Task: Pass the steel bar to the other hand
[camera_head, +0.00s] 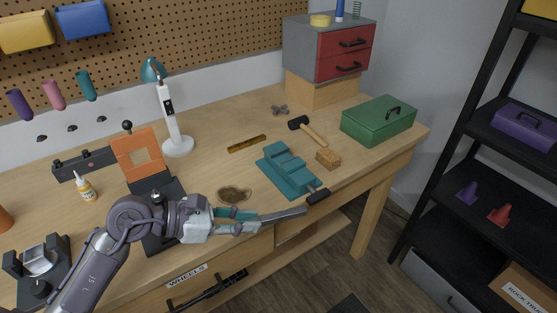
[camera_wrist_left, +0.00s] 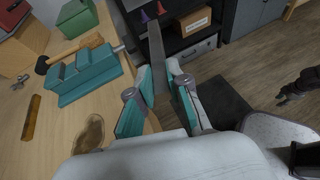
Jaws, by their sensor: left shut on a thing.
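The steel bar (camera_head: 284,214) is a flat grey strip held in my left gripper (camera_head: 252,221). It sticks out to the right past the fingertips, over the front edge of the workbench in the head view. In the left wrist view, the bar (camera_wrist_left: 157,58) points away from the fingers of my left gripper (camera_wrist_left: 160,85), which are closed around its near end. My right gripper (camera_wrist_left: 290,93) shows small and dark at the right of the left wrist view, well apart from the bar. Its jaws are too small to read. It does not show in the head view.
A teal vise (camera_head: 288,172) stands on the workbench (camera_head: 215,160) just behind the bar. A mallet (camera_head: 310,130), a wooden block (camera_head: 328,158) and a green toolbox (camera_head: 378,122) lie farther right. A black shelf (camera_head: 480,130) stands at right. Open floor lies between bench and shelf.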

